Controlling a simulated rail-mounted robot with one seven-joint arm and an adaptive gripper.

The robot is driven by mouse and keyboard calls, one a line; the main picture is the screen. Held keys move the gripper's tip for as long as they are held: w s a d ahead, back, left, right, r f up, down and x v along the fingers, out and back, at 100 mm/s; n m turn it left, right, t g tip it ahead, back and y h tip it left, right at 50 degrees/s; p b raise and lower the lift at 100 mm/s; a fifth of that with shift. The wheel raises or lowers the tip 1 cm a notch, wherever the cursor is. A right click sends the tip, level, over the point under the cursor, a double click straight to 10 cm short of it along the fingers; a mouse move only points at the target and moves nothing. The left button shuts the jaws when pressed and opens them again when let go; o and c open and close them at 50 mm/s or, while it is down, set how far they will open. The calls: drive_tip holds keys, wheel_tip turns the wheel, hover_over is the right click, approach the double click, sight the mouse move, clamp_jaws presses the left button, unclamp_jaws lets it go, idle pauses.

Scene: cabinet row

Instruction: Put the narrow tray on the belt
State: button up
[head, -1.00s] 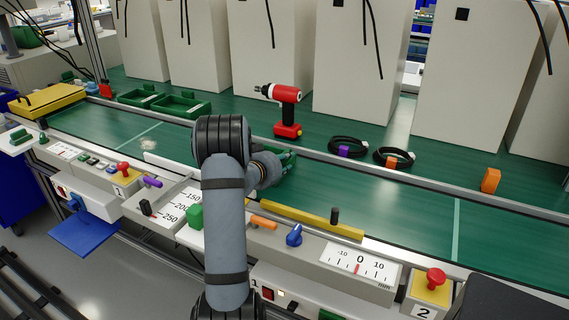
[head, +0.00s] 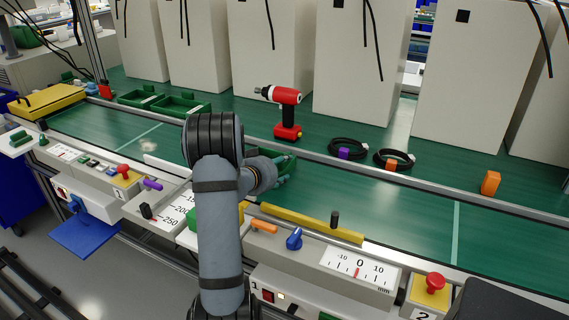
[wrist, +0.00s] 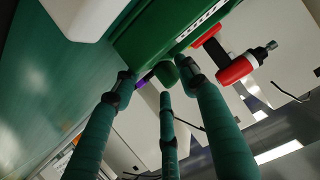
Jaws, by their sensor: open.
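My gripper (head: 280,178) has teal fingers and hangs over the belt (head: 350,200), partly hidden behind my arm. In the wrist view the fingers (wrist: 157,78) are spread open. A green tray (wrist: 150,32) with a pale slotted strip is just beyond the fingertips there. In the head view a green edge (head: 290,160) shows beside the fingers, mostly hidden. I cannot tell whether the fingers touch it or whether it rests fully on the belt. Two other green trays, a left one (head: 138,97) and a right one (head: 183,106), stand on the back shelf.
A red drill (head: 287,110) stands behind the belt rail, also in the wrist view (wrist: 235,68). Coiled cables with a purple block (head: 344,153) and an orange block (head: 391,164) lie to its right. A yellow bar (head: 310,223) lines the front edge. The belt to the right is clear.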

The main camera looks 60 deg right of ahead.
drive_tip(key=v, duration=0.9)
drive_tip(key=shift+r, duration=0.2)
